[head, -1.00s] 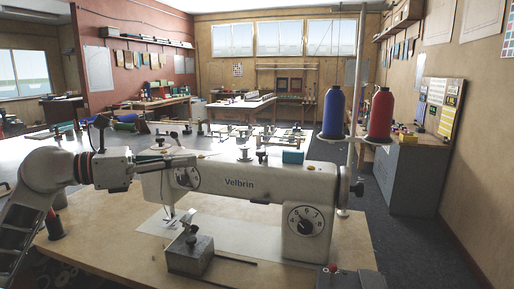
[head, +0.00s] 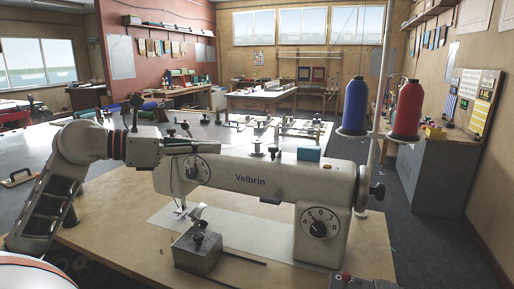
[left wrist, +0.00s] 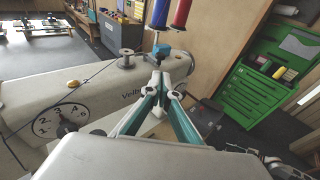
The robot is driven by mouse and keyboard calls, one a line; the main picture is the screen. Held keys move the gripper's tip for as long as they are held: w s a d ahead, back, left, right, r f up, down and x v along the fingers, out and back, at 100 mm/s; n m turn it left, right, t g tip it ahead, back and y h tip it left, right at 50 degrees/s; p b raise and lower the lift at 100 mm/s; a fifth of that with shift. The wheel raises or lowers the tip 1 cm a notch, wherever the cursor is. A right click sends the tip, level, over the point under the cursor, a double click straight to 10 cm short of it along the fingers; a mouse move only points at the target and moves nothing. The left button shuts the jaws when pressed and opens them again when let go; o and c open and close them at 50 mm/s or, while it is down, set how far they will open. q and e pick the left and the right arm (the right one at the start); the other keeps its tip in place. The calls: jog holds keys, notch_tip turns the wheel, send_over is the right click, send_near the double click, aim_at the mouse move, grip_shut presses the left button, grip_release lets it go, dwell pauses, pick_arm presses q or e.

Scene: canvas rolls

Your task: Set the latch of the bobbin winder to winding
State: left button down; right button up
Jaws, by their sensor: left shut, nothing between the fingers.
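The white sewing machine marked Velbrin (head: 275,183) stands on a wooden table. On its top are a small bobbin-like spool (head: 257,150), a small dark part (head: 274,153) and a blue block (head: 308,154). I cannot tell which part is the winder latch or how it is set. My left gripper (head: 219,148) is shut and empty above the machine's left top. In the left wrist view, its fingertips (left wrist: 160,74) meet in front of the machine, with the spool (left wrist: 126,58) to their left and the blue block (left wrist: 161,50) just beyond, partly hidden. My right gripper is out of view.
Blue (head: 356,106) and red (head: 406,108) thread cones stand on a pole behind the machine's right end. A metal block (head: 198,252) sits in front of the needle. A thread crosses above the machine in the left wrist view. The table's front is mostly clear.

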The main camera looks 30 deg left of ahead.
aim_at(269, 149)
pick_arm(q)
jog(key=p+x, duration=0.3)
jog(key=x, duration=0.9)
jog(key=shift+d+p, duration=0.15)
jog(key=shift+p, duration=0.2)
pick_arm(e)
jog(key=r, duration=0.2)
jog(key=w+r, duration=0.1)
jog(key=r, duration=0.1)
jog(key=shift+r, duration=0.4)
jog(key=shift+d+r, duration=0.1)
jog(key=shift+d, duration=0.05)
